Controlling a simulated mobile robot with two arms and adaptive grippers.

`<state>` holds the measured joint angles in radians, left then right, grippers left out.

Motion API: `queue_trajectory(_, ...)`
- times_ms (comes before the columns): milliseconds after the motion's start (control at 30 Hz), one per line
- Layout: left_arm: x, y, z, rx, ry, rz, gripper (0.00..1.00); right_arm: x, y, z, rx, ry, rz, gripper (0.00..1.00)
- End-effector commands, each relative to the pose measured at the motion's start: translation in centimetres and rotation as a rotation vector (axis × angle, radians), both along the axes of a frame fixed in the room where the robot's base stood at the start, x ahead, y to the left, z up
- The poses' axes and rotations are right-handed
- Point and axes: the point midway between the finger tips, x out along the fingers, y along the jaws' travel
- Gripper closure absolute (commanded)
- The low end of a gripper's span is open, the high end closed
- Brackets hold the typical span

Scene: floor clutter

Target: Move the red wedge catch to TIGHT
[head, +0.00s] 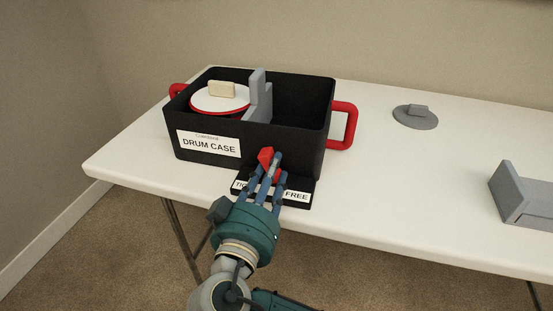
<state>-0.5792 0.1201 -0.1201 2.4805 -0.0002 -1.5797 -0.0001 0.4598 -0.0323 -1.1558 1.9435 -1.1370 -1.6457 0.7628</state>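The red wedge catch (266,154) stands at the front of the black drum case, above a black ledge (300,203). The ledge has a white label at each end: the left one starts "TI" and is partly covered, the right one (297,195) reads FREE. My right gripper (268,166) reaches up from below, its blue fingers in front of the catch and overlapping it. Red also shows between the fingers. Whether the fingers touch or grip the catch, and its exact position between the labels, is hidden. My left gripper is not in view.
The drum case (318,155) has red side handles (352,125), a grey divider (258,95) and a white, red-rimmed drum (205,102) inside. A grey disc (415,118) and a grey bracket (512,190) lie to the right on the white table (400,190). Space between is clear.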

Motion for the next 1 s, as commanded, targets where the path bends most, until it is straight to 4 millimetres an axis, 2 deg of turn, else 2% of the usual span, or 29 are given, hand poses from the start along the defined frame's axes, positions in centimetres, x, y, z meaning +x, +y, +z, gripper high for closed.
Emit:
queue_trajectory(333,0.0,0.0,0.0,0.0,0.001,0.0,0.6,-0.1,0.0,0.0,0.0,0.0,-0.001,0.68)
queue_trajectory(500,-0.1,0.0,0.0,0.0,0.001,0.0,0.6,-0.1,0.0,0.0,0.0,0.0,-0.001,1.0)
queue_trajectory(633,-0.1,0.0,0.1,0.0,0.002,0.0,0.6,-0.1,0.0,0.0,-0.006,0.004,-0.001,1.0)
queue_trajectory(767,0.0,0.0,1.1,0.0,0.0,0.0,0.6,-0.1,0.2,0.1,-0.069,0.027,-0.002,1.0)
queue_trajectory(867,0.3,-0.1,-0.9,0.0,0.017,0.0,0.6,0.0,0.3,0.0,-0.121,0.038,-0.002,1.0)
queue_trajectory(1000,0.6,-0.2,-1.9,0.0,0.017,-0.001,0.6,0.0,0.3,0.0,-0.152,0.044,-0.002,1.0)
